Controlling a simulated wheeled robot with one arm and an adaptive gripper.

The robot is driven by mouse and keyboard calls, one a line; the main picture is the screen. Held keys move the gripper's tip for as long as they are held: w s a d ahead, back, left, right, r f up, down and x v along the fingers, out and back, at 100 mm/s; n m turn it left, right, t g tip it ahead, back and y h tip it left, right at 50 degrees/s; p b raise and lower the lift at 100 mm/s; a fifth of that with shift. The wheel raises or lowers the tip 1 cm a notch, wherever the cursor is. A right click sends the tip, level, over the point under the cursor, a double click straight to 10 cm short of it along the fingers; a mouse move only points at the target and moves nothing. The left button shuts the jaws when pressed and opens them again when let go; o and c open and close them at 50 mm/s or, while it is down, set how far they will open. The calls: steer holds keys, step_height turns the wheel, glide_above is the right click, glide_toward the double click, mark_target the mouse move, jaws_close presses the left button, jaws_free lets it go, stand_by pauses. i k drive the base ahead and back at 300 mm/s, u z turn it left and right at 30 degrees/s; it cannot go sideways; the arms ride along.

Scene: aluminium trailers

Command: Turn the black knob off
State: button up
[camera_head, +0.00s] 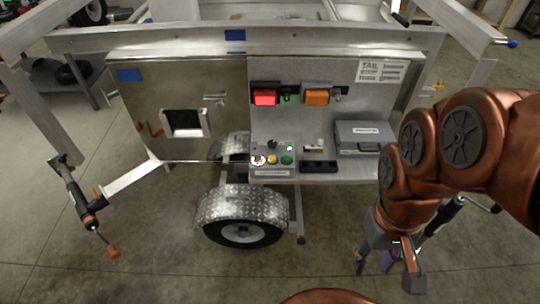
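A small grey control box (271,173) sits on the trailer's metal shelf, left of centre. It carries a yellow button (272,160), a green button (287,160) and a white round part (258,160). A small black knob-like part (272,143) shows at its upper edge; its setting is too small to read. My copper-coloured arm comes in from the right. My gripper (388,265) hangs low at the lower right, in front of the trailer and well apart from the box.
A red light (265,97) and an orange light (316,97) are on the back panel. A grey case (358,138) and a black tray (318,166) share the shelf. A wheel with a tread-plate fender (240,205) is below. Floor in front is clear.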

mark_target(272, 144)
steer(key=u, duration=0.45)
steer(key=k, duration=0.55)
steer(key=u, duration=0.95)
steer(key=i, duration=1.05)
steer(key=z, duration=0.65)
